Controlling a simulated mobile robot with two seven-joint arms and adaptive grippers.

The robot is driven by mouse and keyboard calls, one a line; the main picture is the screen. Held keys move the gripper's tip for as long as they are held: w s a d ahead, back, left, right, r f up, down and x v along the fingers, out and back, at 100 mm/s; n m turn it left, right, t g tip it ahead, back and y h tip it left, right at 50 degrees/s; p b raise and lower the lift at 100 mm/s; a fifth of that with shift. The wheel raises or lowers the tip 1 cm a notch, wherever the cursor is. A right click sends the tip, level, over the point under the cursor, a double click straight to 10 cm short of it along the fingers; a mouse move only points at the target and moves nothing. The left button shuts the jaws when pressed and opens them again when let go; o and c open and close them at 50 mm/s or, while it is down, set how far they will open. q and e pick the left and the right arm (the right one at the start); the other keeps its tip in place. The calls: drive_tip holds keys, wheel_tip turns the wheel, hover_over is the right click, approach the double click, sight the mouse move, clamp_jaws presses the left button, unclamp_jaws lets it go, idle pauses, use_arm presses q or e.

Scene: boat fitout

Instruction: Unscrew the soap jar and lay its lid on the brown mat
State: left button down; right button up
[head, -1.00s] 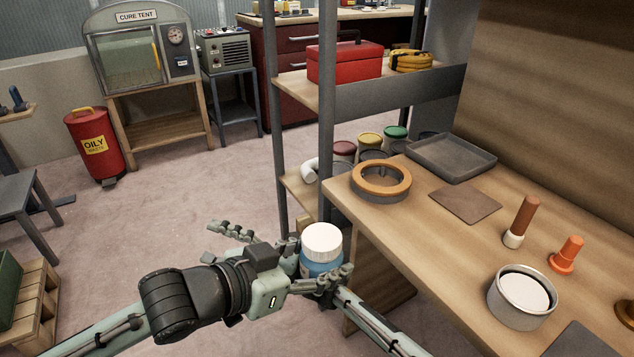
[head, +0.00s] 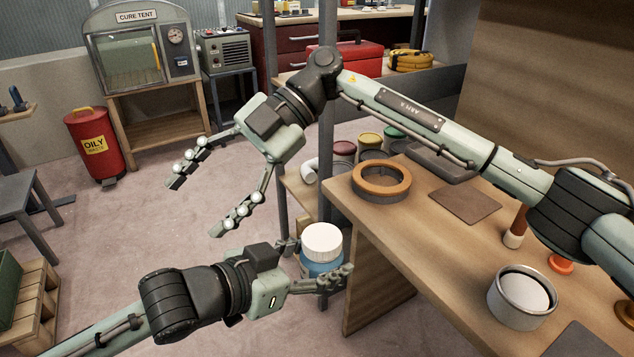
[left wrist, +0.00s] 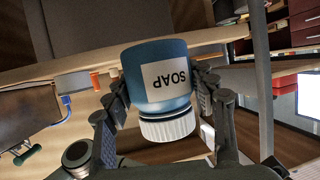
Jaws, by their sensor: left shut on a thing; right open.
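The soap jar (head: 313,269) is blue with a ribbed white lid (head: 322,238) on top. It stands upright in the air beside the workbench's left edge. My left gripper (head: 318,268) is shut on the jar's blue body, below the lid. In the left wrist view the jar (left wrist: 150,82) appears inverted, with its SOAP label upside down and the lid (left wrist: 168,127) on it. My right gripper (head: 197,207) is open and empty, up and left of the jar, its fingers pointing down-left. The brown mat (head: 463,205) lies flat and bare on the workbench.
On the workbench (head: 425,240) are an orange-topped ring (head: 381,180), a grey tray (head: 440,163) partly behind my right arm, and an open round tin (head: 522,295). A brown-handled tool (head: 515,230) and an orange item (head: 561,263) are partly covered. A shelf post stands behind the jar.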

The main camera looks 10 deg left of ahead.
sight(317, 235)
drive_tip(key=w+d+m+t+h, duration=0.1)
drive_tip(key=d+m+t+h, duration=0.1)
drive_tip(key=d, duration=0.2)
drive_tip(key=d+r+m+t+h, duration=0.1)
drive_tip(key=d+m+t+h, duration=0.1)
drive_tip(key=d, duration=0.3)
drive_tip(key=w+d+m+t+h, duration=0.1)
drive_tip(key=d+m+t+h, duration=0.2)
drive_tip(key=d+h, duration=0.1)
drive_tip(key=shift+w+d+r, duration=0.15)
drive_tip(key=shift+w+d, duration=0.2)
drive_tip(key=shift+d, duration=0.2)
drive_tip(key=shift+w+d+m+t, duration=0.1)
drive_tip(key=shift+d+m+t, duration=0.15)
drive_tip(key=shift+m+t, duration=0.05)
drive_tip(key=shift+d+f, duration=0.1)
drive_tip(key=shift+f, duration=3.85)
